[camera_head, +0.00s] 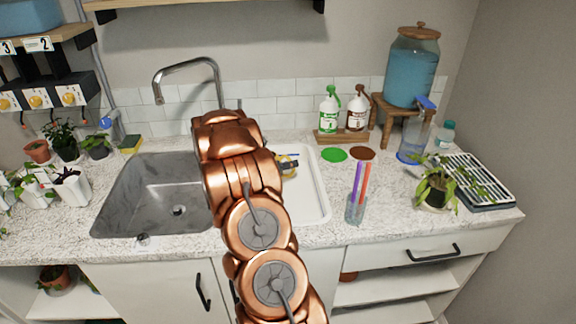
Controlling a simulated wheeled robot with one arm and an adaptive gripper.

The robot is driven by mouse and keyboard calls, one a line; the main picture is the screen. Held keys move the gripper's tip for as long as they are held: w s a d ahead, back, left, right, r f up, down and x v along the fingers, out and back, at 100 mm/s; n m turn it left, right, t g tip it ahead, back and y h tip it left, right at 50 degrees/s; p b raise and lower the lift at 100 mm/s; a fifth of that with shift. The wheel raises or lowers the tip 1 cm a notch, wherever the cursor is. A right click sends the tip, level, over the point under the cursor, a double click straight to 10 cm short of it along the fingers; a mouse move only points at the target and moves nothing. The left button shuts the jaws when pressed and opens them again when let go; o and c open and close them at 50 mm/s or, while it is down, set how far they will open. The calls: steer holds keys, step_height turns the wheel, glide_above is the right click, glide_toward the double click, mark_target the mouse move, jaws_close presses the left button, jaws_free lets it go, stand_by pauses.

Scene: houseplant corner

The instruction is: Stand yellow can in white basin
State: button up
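The white basin (313,195) is set in the counter right of the grey sink. My copper arm rises across the middle of the head view and covers the basin's left part. A small yellow object (290,158) shows just right of the arm, over the basin's back left area. It may be part of the yellow can, but most of it is hidden, so I cannot tell whether it is upright or held. My gripper is hidden behind the arm.
The grey metal sink (155,190) with its tall faucet (188,68) lies left of my arm. A clear cup with colored sticks (356,200) stands right of the basin.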

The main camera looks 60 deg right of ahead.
steer(key=shift+r, duration=0.1)
steer(key=shift+a+r, duration=0.1)
steer(key=b+v, duration=0.2)
steer(key=v, duration=1)
steer(key=s+a+r+m+g+y, duration=0.1)
steer(key=s+a+r+m+y, duration=0.15)
steer(key=s+a+m, duration=0.45)
steer(key=s+a+r+m+g+y, duration=0.1)
steer(key=s+a+r+m+y, duration=0.15)
steer(key=s+a+m, duration=0.45)
steer(key=s+a+m+y, duration=0.3)
steer(key=a, duration=0.7)
steer(key=s+a+m+t+y, duration=0.1)
steer(key=s+a+m+y, duration=0.1)
steer(key=a, duration=0.8)
steer(key=s+a+r+m+t+y, duration=0.1)
steer(key=s+a+m+y, duration=0.2)
steer(key=a, duration=0.7)
steer(key=shift+s+m+y, duration=0.3)
steer(key=shift+s+y, duration=0.1)
steer(key=shift+s, duration=0.7)
steer(key=shift+r, duration=0.1)
